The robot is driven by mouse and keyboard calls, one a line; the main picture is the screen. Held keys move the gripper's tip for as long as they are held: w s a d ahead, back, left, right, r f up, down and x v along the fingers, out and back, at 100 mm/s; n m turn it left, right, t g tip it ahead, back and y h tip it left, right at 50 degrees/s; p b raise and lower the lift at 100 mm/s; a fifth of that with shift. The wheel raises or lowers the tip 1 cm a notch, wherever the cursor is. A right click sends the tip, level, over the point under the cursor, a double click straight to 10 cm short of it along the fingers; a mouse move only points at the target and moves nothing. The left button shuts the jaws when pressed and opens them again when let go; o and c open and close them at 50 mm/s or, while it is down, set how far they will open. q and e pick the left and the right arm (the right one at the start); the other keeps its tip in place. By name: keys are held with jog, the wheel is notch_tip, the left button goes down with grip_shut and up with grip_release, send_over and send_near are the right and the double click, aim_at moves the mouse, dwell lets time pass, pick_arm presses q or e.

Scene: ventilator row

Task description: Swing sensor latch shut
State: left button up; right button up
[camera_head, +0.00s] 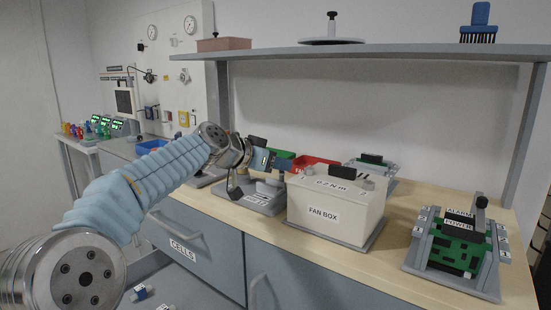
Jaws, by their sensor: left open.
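My left gripper (266,165) is open, just left of the white fan box (337,212), above a low grey fixture (262,201) on the wooden bench. The gripper and wrist hide part of this fixture. I cannot make out a sensor latch there for certain, nor whether the gripper touches anything. On the right, a green board with ALARM and POWER labels (456,250) sits in a grey holder. A black upright piece with a knob (481,207) stands at its back edge. My right gripper is not in view.
A shelf (400,52) runs above the bench. Green (283,153) and red (318,163) bins and another grey fixture (373,160) stand behind the fan box. Bare bench top (400,215) lies between the fan box and the green board. Drawers (185,238) are below.

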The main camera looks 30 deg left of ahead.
pick_arm(q)
jog(key=shift+c, duration=0.2)
grip_shut()
jog(key=shift+f, duration=0.1)
